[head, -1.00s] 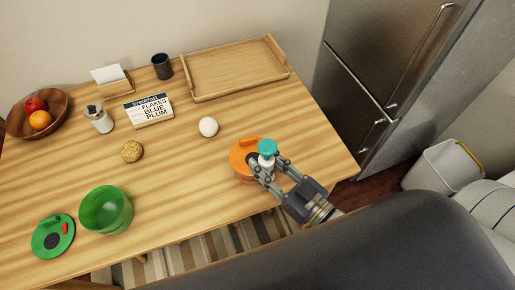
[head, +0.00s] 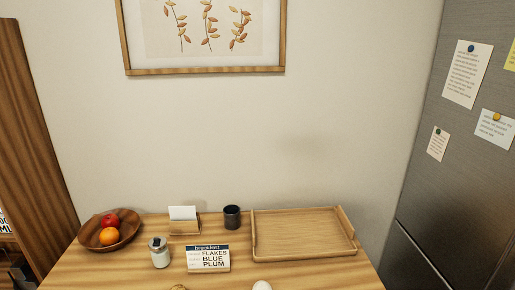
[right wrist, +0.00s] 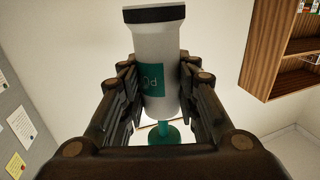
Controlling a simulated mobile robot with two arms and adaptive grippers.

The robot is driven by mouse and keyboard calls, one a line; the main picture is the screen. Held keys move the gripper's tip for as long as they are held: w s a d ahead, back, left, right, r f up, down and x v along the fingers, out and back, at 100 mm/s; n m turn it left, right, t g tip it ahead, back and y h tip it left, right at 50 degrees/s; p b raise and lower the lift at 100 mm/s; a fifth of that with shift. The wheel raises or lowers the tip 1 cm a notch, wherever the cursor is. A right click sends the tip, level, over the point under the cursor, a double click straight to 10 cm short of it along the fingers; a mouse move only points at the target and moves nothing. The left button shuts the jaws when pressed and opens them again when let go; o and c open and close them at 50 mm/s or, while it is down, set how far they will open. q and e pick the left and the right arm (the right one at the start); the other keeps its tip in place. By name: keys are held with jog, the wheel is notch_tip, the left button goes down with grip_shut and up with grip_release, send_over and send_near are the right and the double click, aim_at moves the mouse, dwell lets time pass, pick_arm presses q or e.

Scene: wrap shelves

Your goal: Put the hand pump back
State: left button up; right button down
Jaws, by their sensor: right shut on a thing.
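The hand pump (right wrist: 158,45) is a white cylinder with a black band at one end and a teal label with partly readable letters. A teal stem and round teal handle (right wrist: 166,135) show at its lower end in the right wrist view. My right gripper (right wrist: 160,88) is shut on the white body, one finger on each side. In this view the pump is clear of any surface, with wall behind it. The head view shows neither the pump nor my grippers. My left gripper is not in view.
The table (head: 110,272) holds a fruit bowl (head: 128,233), jar (head: 159,254), card holder (head: 184,227), breakfast sign (head: 208,260), dark cup (head: 232,217) and empty wooden tray (head: 300,232). The fridge (head: 425,190) stands right. A wooden shelf unit (right wrist: 272,60) shows at the right wrist view's right.

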jog(key=w+d+r+m+t+h, duration=0.1)
jog(key=w+d+r+m+h, duration=0.3)
jog(key=w+h, duration=0.1)
jog(key=shift+w+h, duration=0.4)
jog(key=shift+d, duration=0.1)
